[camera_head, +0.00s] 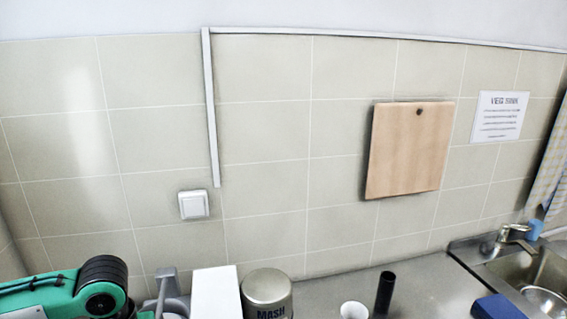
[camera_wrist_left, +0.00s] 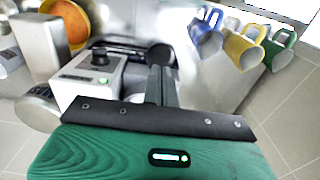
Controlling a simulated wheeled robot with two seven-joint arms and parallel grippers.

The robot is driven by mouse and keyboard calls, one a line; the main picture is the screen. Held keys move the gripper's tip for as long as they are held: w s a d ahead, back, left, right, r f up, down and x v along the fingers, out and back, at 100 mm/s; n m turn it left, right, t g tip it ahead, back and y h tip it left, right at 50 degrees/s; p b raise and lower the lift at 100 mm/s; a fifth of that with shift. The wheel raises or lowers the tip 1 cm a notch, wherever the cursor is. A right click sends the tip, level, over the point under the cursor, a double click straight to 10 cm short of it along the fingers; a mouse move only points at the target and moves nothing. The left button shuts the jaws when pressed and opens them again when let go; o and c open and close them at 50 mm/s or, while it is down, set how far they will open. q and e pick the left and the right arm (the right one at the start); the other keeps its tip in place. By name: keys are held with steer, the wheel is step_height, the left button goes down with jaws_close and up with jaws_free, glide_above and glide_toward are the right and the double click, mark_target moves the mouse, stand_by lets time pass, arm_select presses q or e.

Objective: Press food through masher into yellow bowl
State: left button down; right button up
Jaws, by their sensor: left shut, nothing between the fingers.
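A yellow-orange bowl (camera_wrist_left: 76,12) shows at the top left of the left wrist view, with orange matter inside. A white box-like unit with a dark knob (camera_wrist_left: 98,72) stands nearer; I cannot tell whether it is the masher. A metal can lettered "MASH" (camera_head: 267,291) stands at the bottom of the head view, partly cut off. My left gripper (camera_wrist_left: 160,82) shows its dark fingers beyond its green body in the left wrist view, shut and empty, beside the white unit. In the head view only my green left arm shows clearly. My right gripper is out of view.
Blue (camera_wrist_left: 206,35), yellow (camera_wrist_left: 243,47) and green (camera_wrist_left: 279,49) jugs stand at the upper right of the wrist view. In the head view, a black cylinder (camera_head: 384,292) and white cup (camera_head: 353,310) stand on the counter. A sink (camera_head: 541,275) lies at the right.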

arm_select(q)
steer(key=shift+f, duration=0.3)
steer(key=shift+f, duration=0.6)
steer(key=shift+s+f, duration=0.2)
steer(key=shift+f, duration=0.05)
stand_by(1.9)
step_height(320, 180, up, 3)
steer(key=p, duration=0.3)
steer(key=shift+w+r, duration=0.1)
steer(key=shift+r, duration=0.1)
steer(key=shift+w+r+p, duration=0.1)
steer(key=shift+r+p, duration=1)
steer(key=shift+r, duration=0.3)
